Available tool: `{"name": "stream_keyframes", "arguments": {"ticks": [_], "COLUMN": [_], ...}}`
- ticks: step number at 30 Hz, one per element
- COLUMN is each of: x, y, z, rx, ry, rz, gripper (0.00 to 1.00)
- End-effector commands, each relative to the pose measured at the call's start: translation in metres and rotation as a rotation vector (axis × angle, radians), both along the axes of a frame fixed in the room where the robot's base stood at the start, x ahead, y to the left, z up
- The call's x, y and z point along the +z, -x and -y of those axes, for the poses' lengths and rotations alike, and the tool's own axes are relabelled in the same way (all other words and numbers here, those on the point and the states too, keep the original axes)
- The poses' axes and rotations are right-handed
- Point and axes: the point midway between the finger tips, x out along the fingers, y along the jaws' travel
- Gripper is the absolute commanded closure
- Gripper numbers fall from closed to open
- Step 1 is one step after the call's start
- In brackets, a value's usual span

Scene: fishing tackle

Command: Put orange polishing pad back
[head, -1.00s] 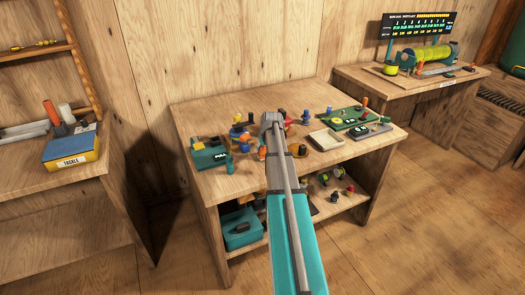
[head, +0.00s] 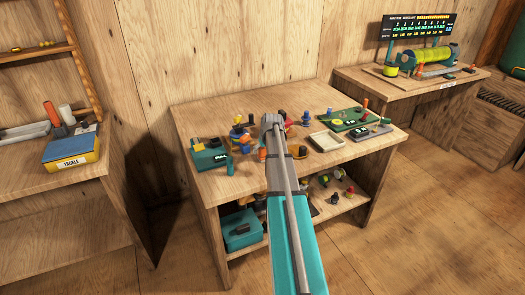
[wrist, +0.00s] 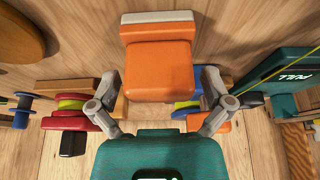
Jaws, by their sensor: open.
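An orange block with a pale strip along its far end, which looks like the orange polishing pad (wrist: 160,62), fills the upper middle of the wrist view. My gripper (wrist: 160,88) is open, with one finger on each side of the pad's near end. A gap shows between each finger and the pad. In the head view my arm reaches over the middle workbench (head: 205,112) and hides the fingers, so I cannot pick out the pad there for sure.
A teal box marked PULL (wrist: 285,72) lies to the right in the wrist view. Red and yellow parts (wrist: 68,122) lie left of my gripper. In the head view a pale tray (head: 326,141) and a green board (head: 352,119) stand right of my arm.

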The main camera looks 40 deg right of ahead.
Motion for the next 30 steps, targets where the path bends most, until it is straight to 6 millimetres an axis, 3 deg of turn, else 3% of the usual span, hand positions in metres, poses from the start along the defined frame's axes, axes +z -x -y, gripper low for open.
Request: {"name": "stream_keyframes", "arguments": {"ticks": [8, 30], "x": [0.013, 0.074], "y": [0.004, 0.029], "z": [-0.001, -0.007], "rx": [0.0, -0.001], "ry": [0.0, 0.0], "rz": [0.0, 0.0], "gripper": [0.0, 0.0]}}
